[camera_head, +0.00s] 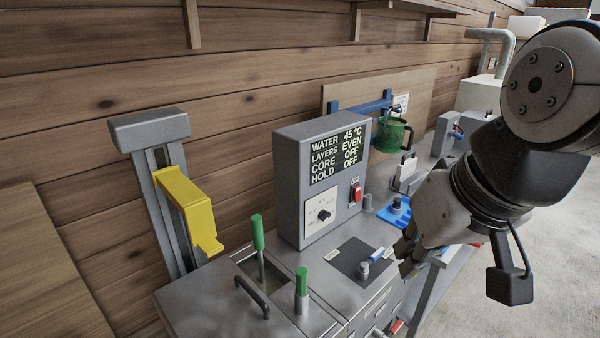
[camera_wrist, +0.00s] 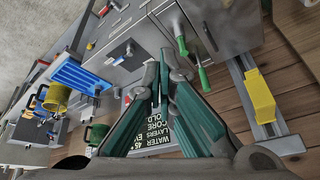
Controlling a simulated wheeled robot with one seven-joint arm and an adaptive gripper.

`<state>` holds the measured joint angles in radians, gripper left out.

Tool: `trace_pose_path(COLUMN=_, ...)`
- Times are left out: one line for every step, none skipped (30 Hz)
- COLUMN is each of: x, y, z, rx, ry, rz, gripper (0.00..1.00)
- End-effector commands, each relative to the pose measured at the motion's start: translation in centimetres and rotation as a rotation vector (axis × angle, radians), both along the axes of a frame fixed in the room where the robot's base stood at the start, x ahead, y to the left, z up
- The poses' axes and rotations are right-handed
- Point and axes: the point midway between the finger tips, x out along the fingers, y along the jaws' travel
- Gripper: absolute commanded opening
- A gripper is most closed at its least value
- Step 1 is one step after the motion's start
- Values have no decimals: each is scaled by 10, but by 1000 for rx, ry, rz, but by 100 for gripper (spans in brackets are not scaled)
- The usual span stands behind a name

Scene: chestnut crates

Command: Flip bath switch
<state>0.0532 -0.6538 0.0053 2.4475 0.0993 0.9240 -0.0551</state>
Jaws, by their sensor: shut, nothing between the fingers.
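A grey control box (camera_head: 290,195) stands on the bench against the plank wall. Its display (camera_head: 337,157) reads WATER 45 °C, LAYERS EVEN, CORE OFF, HOLD OFF. A red rocker switch (camera_head: 356,192) sits at the lower right of its front, under a small label too small to read. A black dial (camera_head: 323,215) on a white plate is to its left. My gripper (camera_head: 406,262) is to the right of the box and lower than the switch, apart from it. In the wrist view my gripper (camera_wrist: 160,68) has its green fingers together and empty, partly covering the display (camera_wrist: 158,132).
A dark plate (camera_head: 355,258) with a blue-handled lever lies before the box. Green-handled tools (camera_head: 258,235) stand in the bench at left, beside a yellow bracket (camera_head: 187,203) on a grey column. A green mug (camera_head: 392,134) and blue tray (camera_head: 395,215) are behind my gripper.

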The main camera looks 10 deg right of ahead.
Motion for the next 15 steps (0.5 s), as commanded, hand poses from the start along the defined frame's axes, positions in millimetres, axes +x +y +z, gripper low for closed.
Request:
trace_pose_path(x=18, y=1, z=-11, rx=28, ry=28, rz=-13, gripper=0)
trace_pose_path(x=26, y=3, z=-14, rx=50, ry=42, rz=-18, gripper=0)
trace_pose_path(x=38, y=4, z=-20, rx=79, ry=63, rz=-26, gripper=0)
trace_pose_path(x=47, y=6, z=-24, rx=103, ry=77, rz=-32, gripper=0)
trace_pose_path(x=56, y=7, z=-28, rx=126, ry=90, rz=-37, gripper=0)
trace_pose_path(x=69, y=8, z=-33, rx=158, ry=106, rz=-45, gripper=0)
trace_pose_path(x=78, y=9, z=-36, rx=182, ry=117, rz=-50, gripper=0)
trace_pose_path(x=87, y=10, z=-40, rx=207, ry=128, rz=-56, gripper=0)
trace_pose_path(x=100, y=10, z=-45, rx=240, ry=142, rz=-63, gripper=0)
trace_pose_path(x=110, y=10, z=-49, rx=266, ry=150, rz=-69, gripper=0)
trace_pose_path(x=120, y=10, z=-53, rx=291, ry=158, rz=-76, gripper=0)
trace_pose_path(x=133, y=9, z=-59, rx=326, ry=167, rz=-84, gripper=0)
trace_pose_path(x=143, y=9, z=-63, rx=354, ry=174, rz=-90, gripper=0)
trace_pose_path(x=153, y=8, z=-67, rx=380, ry=179, rz=-97, gripper=0)
trace_pose_path(x=166, y=6, z=-72, rx=416, ry=182, rz=-107, gripper=0)
